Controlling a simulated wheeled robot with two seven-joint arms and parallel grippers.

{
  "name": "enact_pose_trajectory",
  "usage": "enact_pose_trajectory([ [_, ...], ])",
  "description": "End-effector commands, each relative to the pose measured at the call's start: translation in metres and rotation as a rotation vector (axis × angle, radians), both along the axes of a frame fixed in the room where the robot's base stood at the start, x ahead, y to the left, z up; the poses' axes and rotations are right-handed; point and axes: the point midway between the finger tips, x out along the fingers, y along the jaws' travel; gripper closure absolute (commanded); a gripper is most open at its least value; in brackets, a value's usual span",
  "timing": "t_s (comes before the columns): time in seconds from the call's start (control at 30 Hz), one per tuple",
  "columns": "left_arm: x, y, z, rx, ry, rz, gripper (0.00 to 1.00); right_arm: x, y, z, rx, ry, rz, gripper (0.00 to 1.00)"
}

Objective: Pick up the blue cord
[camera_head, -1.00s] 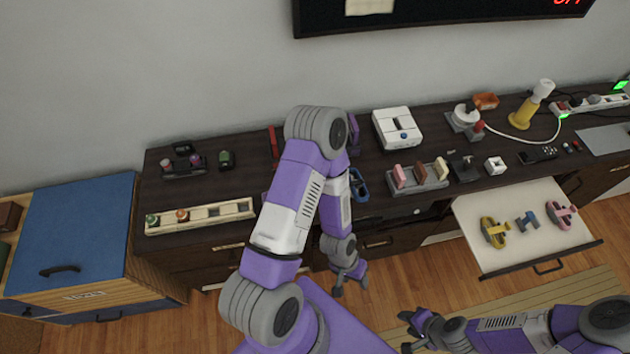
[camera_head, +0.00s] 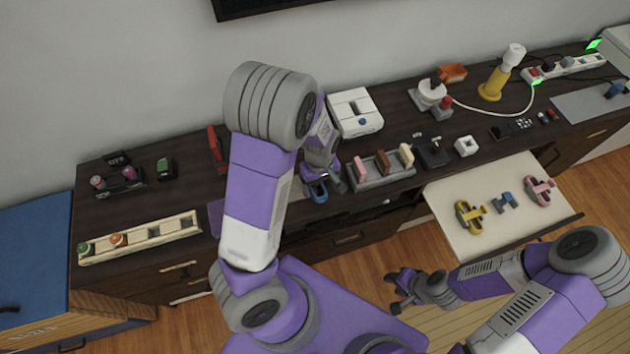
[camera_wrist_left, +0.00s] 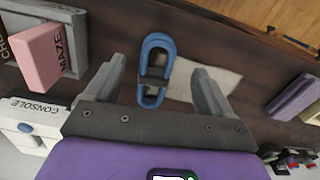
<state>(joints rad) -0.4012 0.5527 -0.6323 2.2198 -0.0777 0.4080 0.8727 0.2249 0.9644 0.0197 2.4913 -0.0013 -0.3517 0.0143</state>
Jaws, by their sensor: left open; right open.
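The blue cord (camera_wrist_left: 156,70) is a coiled loop bound with a dark band around its middle. It lies on the dark cabinet top, partly over a pale patch. In the left wrist view it sits between and beyond the two open fingers of my left gripper (camera_wrist_left: 158,88), with no visible contact. In the head view the blue cord (camera_head: 317,190) shows just beside my left gripper (camera_head: 324,185), which hides part of it. My right gripper (camera_head: 399,292) is open and empty, low over the floor in front of the open drawer.
A white console (camera_head: 354,113) stands behind the left gripper. A grey rack (camera_head: 385,172) with several cartridges is just right of the cord. A purple item (camera_wrist_left: 293,96) lies on the other side. The open drawer (camera_head: 500,230) holds several controllers. A power strip (camera_head: 140,238) lies at left.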

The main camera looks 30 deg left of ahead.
Motion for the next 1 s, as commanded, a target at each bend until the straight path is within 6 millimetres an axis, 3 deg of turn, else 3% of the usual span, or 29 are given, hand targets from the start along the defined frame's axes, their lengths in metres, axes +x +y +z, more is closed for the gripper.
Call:
enact_pose_trajectory([
  [0.3,0.0,0.0,-0.046,0.0,0.002,0.0,0.17,0.0,0.0,-0.021,0.0,-0.001,0.0,0.57],
  [0.57,0.001,-0.001,-0.048,0.0,0.0,-0.003,0.17,0.0,0.0,-0.021,0.0,-0.001,0.0,0.57],
  [0.9,0.0,-0.001,-0.048,0.0,0.0,-0.003,0.69,0.0,0.0,-0.021,0.0,-0.001,0.0,0.57],
  [1.0,0.001,-0.001,-0.048,-0.001,-0.001,-0.003,0.78,0.0,0.0,-0.021,0.0,-0.001,0.0,0.57],
])
